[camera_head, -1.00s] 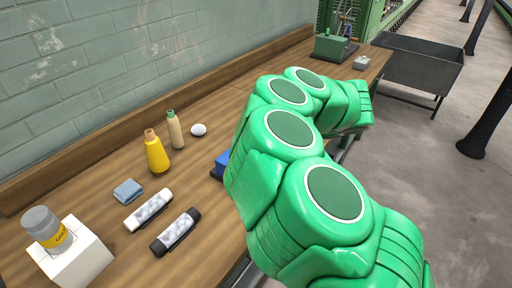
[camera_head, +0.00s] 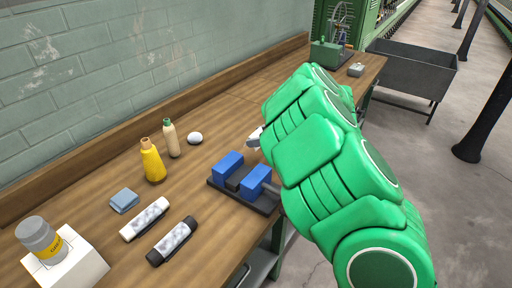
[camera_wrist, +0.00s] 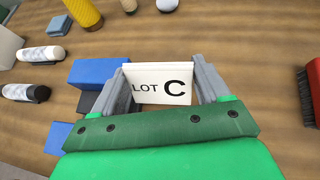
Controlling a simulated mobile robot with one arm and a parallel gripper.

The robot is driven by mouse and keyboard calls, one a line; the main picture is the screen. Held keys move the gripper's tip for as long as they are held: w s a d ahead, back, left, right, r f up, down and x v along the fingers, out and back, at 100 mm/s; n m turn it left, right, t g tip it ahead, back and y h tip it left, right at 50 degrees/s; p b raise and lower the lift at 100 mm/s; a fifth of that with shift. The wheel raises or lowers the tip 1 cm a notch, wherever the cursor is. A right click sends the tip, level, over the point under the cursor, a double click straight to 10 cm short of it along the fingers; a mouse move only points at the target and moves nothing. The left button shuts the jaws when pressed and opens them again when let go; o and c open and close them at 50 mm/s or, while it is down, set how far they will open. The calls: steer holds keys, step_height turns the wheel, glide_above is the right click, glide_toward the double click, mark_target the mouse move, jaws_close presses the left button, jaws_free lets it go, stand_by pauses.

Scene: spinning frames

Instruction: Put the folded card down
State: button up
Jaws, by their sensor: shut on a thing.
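The folded card (camera_wrist: 163,72) is white, with "LOT C" printed on its face, and stands between my fingers in the wrist view. My gripper (camera_wrist: 162,85) is shut on it, with one grey finger at each side edge. In the head view a small pale part of the card (camera_head: 254,138) shows beside my green arm, over the wooden bench (camera_head: 225,113). My arm hides most of the gripper there. I cannot tell whether the card's lower edge touches the bench.
A vise with blue jaws (camera_head: 228,166) sits close to my gripper. A yellow bottle (camera_head: 153,162), beige bottle (camera_head: 171,139), white rounded object (camera_head: 195,138), blue-grey block (camera_head: 124,200) and two rollers (camera_head: 172,240) stand left.

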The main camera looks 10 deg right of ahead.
steer(key=shift+w+f, duration=2.95)
steer(key=shift+f, duration=1.75)
steer(key=o, duration=1)
steer(key=shift+f, duration=0.1)
steer(key=shift+d+r, duration=0.15)
steer(key=shift+r, duration=0.05)
steer(key=v, duration=1.1)
steer(key=shift+s+d+r, duration=0.15)
steer(key=shift+s+d, duration=0.1)
steer(key=shift+d, duration=0.05)
steer(key=shift+w, duration=0.1)
